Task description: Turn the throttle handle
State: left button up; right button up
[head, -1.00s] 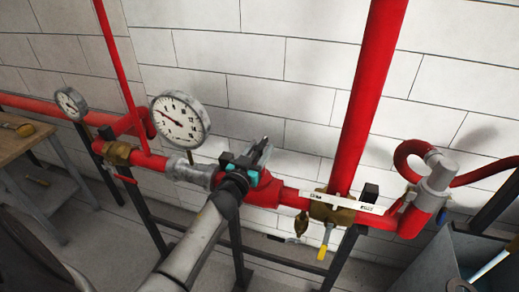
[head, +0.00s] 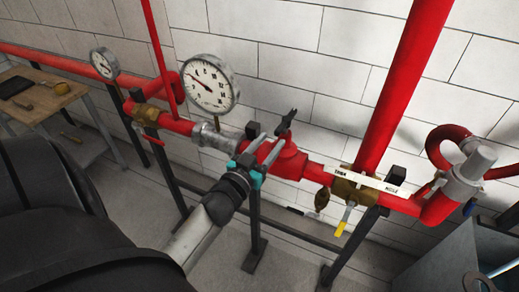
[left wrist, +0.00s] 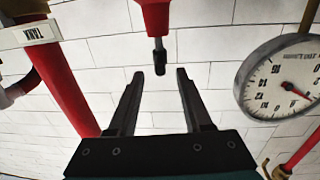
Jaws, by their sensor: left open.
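The throttle handle (head: 287,122) is a short dark lever on top of a red valve body (head: 288,160) in the pipe line, right of the large gauge. My left gripper (head: 267,131) is open and empty, in front of the valve with its fingers pointing toward it. In the left wrist view, the handle (left wrist: 159,58) hangs from the red valve part (left wrist: 153,16). Its dark end lies between the two open fingertips (left wrist: 159,74) in the picture, apparently just beyond them. No contact shows. My right gripper is out of view.
A large white gauge (head: 209,81) stands left of the valve. A brass valve (head: 350,183) with a white label plate (head: 372,183) and yellow-tipped lever (head: 343,224) is to the right. A wooden table (head: 40,100) is at the left, a grey metal container (head: 455,250) at lower right.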

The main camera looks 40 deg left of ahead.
pick_arm(q)
jog(key=shift+s+d, duration=0.15)
jog(key=shift+s, duration=0.95)
jog(key=shift+s+d, duration=0.15)
jog(key=shift+s, duration=0.95)
jog(key=s+d+f+g+h+b, duration=0.1)
jog(key=s+d+f+g+b, duration=0.15)
jog(key=f, duration=1.05)
jog(key=s+d+f+m+g+b, duration=0.1)
jog(key=s+d+f+g+b, duration=0.2)
jog(key=f, duration=1)
jog(key=s+d+f+g+h+b, duration=0.1)
jog(key=s+f+g+b, duration=0.3)
jog(key=f, duration=0.9)
jog(key=s+d+f+m+g+b, duration=0.1)
jog(key=s+d+f+g+b, duration=0.1)
jog(key=s+f, duration=1)
jog(key=s+d+f+m+g+b, duration=0.2)
jog(key=s+f+g+b, duration=0.3)
jog(key=s+f, duration=0.7)
jog(key=shift+s+d+f+h+b, duration=0.3)
jog(key=shift+s+f+h+b, duration=0.15)
jog(key=shift+b, duration=0.7)
jog(key=shift+a+r, duration=0.1)
